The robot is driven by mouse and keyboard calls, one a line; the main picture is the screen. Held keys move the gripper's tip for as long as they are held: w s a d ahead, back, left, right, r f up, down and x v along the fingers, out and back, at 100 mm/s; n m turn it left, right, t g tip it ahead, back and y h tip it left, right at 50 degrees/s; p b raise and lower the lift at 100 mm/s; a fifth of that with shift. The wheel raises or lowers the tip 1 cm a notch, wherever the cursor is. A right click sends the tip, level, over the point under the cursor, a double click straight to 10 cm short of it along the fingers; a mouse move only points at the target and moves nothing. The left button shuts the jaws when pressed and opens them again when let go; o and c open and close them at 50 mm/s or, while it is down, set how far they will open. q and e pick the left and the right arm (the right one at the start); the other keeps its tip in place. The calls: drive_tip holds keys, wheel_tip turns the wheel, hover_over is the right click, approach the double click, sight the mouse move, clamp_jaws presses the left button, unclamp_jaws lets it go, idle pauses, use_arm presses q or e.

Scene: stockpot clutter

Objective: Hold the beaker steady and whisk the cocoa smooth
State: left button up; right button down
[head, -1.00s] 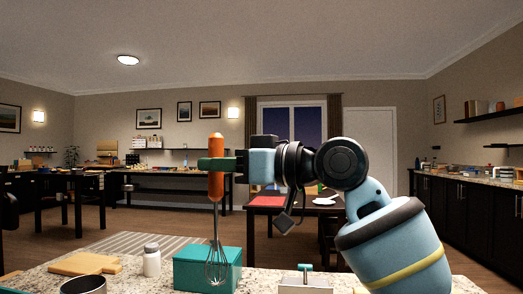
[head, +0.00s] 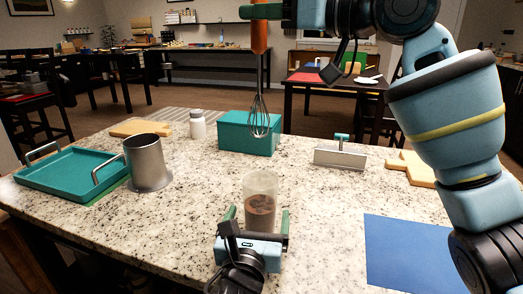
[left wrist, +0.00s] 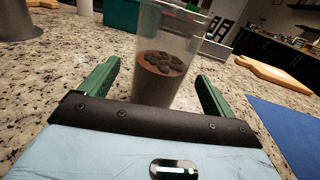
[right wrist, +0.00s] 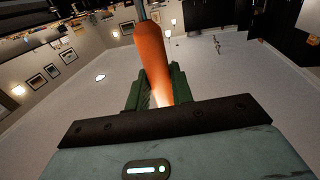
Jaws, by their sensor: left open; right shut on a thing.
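The clear beaker (head: 261,199) stands upright on the speckled counter with brown cocoa and dark lumps in it. It also shows in the left wrist view (left wrist: 168,60). My left gripper (head: 256,222) is open, its green fingers on either side of the beaker's lower part with gaps visible in the left wrist view. My right gripper (head: 262,12) is shut on the orange handle of the whisk (head: 260,112), which hangs wires down, above and behind the beaker. The handle also fills the right wrist view (right wrist: 152,55). The whisk's wires appear in front of the teal box.
Behind the beaker are a teal box (head: 232,140), a white bottle (head: 197,126) and a metal scraper (head: 340,158). A blue mat (head: 400,250) lies at right, near wooden boards (head: 412,170).

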use_arm(q)
drive_tip(key=shift+w+d, duration=0.25)
drive_tip(key=shift+w, duration=0.95)
drive_tip(key=shift+w+d, duration=0.2)
drive_tip(key=shift+w, duration=1)
drive_tip(key=c, duration=1.3)
use_arm(e)
drive_tip(key=shift+a, duration=0.1)
